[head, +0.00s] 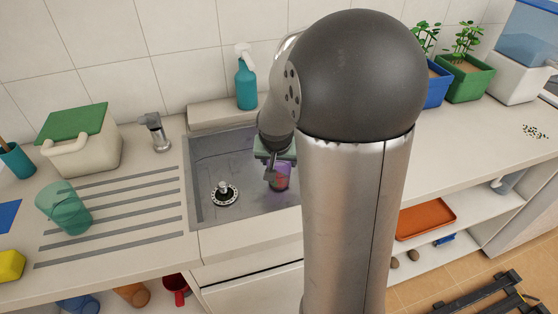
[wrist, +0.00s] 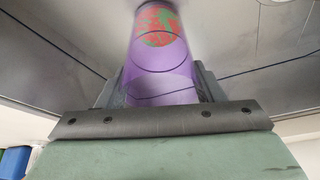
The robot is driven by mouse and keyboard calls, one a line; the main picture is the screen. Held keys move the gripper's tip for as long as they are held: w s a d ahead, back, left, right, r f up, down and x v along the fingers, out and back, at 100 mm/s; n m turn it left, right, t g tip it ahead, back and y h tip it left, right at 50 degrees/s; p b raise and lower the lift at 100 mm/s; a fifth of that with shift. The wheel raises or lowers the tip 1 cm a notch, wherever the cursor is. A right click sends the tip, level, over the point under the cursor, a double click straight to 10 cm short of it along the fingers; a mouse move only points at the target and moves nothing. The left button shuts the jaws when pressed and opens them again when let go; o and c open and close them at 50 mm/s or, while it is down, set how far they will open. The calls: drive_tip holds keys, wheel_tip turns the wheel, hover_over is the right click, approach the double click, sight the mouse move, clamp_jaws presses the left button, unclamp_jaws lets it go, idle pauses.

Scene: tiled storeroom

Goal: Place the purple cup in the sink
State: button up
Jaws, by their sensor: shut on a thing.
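The purple cup (head: 280,178) is held in my gripper (head: 271,170) over the right part of the sink (head: 213,150). In the wrist view the cup (wrist: 160,75) is translucent purple with a red and green patch, and it stands between the two fingers (wrist: 162,92). The grey metal sink basin fills the background of the wrist view. My arm hides the right side of the sink in the head view. I cannot tell whether the cup touches the sink floor.
A drain with a plug (head: 225,193) is in the sink's left part. A lidded bin (head: 80,145) stands farther left.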

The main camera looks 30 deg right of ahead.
drive_tip(key=shift+f, duration=0.25)
drive_tip(key=o, duration=1.3)
drive_tip(key=shift+r, duration=0.1)
drive_tip(key=shift+r, duration=0.1)
drive_tip(key=shift+r, duration=0.3)
drive_tip(key=p+v, duration=0.1)
drive_tip(key=v, duration=1)
drive_tip(key=shift+s+a+r, duration=0.15)
drive_tip(key=shift+s+r, duration=0.05)
